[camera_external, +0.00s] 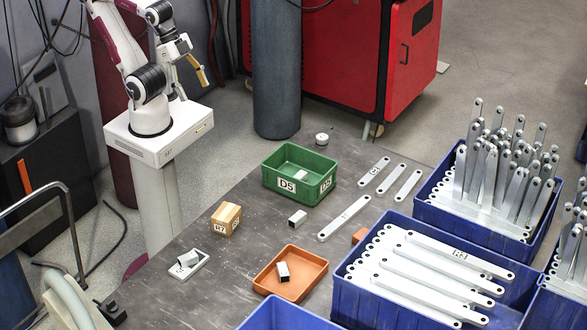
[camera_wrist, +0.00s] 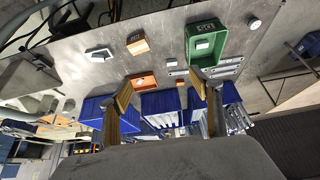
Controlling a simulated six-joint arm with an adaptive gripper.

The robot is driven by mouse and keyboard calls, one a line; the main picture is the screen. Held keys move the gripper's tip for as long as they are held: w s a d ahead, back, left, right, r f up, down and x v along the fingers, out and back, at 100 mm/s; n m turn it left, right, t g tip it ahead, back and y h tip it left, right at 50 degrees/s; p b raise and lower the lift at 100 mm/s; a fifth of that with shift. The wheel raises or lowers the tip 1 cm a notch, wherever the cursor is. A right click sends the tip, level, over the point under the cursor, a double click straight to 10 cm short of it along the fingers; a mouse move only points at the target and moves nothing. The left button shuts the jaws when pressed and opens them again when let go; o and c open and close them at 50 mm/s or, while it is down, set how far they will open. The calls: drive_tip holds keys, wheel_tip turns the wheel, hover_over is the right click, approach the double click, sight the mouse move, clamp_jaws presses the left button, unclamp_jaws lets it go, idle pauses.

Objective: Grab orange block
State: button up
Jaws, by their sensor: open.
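A small plain orange block (camera_external: 360,235) lies on the grey table, its lower part hidden behind the rim of a blue bin. It looks to be the small orange patch in the wrist view (camera_wrist: 181,91), between the fingers. A tan-orange box marked R7 (camera_external: 226,219) stands on the table further left; the wrist view also shows it (camera_wrist: 138,42). My gripper (camera_external: 203,75) is at the back left, raised and well away from both. In the wrist view, its two tan fingers (camera_wrist: 160,87) are spread apart with nothing between them.
An orange tray (camera_external: 313,282) and a green bin marked D5 (camera_external: 270,176) each hold a small metal piece. Blue bins of brackets (camera_external: 345,285) line the right side. Loose brackets (camera_external: 345,218) lie near the orange block. A white dish (camera_external: 193,272) sits at left.

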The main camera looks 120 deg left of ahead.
idle(0.3)
drive_tip(key=w+a+f+t+y, duration=0.1)
drive_tip(key=w+a+f+t, duration=0.1)
drive_tip(key=w, duration=1.4)
drive_tip(key=w+a+f+t, duration=0.1)
drive_tip(key=w+a+f, duration=0.15)
drive_tip(key=w, duration=1.45)
drive_tip(key=w+a+f+t, duration=0.1)
drive_tip(key=w+f, duration=0.8)
drive_tip(key=f, duration=0.2)
drive_tip(key=w+a+f+t+h, duration=0.1)
drive_tip(key=w+a+f+t, duration=0.1)
drive_tip(key=w+f, duration=0.7)
drive_tip(key=shift+a+f+t, duration=0.25)
drive_tip(key=shift+f+t, duration=0.05)
drive_tip(key=shift+f, duration=0.65)
drive_tip(key=shift+w+f, duration=0.1)
approach(360, 233)
drive_tip(key=shift+x, duration=2.2)
